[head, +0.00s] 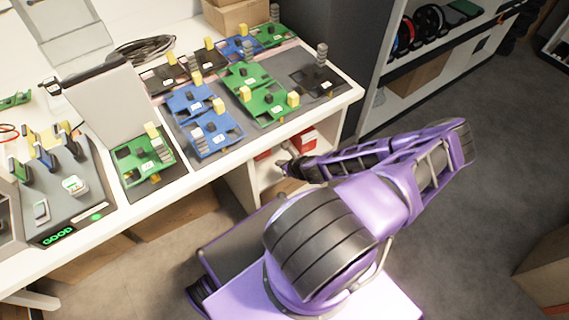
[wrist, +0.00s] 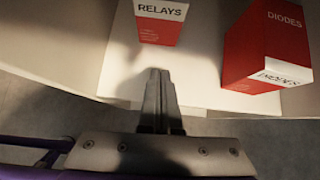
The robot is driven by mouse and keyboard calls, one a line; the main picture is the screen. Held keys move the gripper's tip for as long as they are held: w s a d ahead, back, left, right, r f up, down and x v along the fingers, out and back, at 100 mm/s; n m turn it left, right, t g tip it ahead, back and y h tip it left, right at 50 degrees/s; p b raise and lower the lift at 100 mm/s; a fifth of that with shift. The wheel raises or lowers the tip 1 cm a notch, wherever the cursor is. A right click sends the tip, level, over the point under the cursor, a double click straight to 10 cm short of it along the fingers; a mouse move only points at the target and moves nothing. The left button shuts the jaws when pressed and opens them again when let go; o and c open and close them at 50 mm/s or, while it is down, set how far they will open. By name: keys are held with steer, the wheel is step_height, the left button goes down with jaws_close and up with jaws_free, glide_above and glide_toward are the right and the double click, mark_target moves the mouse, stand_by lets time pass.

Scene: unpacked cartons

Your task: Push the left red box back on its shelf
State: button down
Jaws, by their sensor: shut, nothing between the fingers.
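In the wrist view, a red box with a white label reading RELAYS (wrist: 160,25) stands at the upper left on a pale shelf (wrist: 205,80). A larger-looking red box marked DIODES (wrist: 255,50) stands to its right, closer to the shelf's front edge. My gripper (wrist: 160,76) is shut and empty, its fingertips in front of the RELAYS box with a visible gap. In the head view, my gripper (head: 286,168) is at the opening under the workbench. A red and white box (head: 302,141) shows there, and a bit of red (head: 263,154) shows to its left.
The white workbench (head: 345,97) above the shelf carries several green and blue circuit boards. Its side panel (head: 243,182) stands left of my gripper. A shelving unit (head: 375,70) stands at the back right. Grey floor (head: 470,190) is clear on the right.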

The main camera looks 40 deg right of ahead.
mark_target(265, 157)
steer(key=x, duration=0.4)
steer(key=shift+a+f+b, duration=0.1)
steer(key=shift+f+b, duration=0.05)
steer(key=shift+b, duration=0.2)
steer(key=w, duration=0.2)
steer(key=shift+w, duration=1.15)
steer(key=shift+w, duration=2)
steer(key=shift+s, duration=0.2)
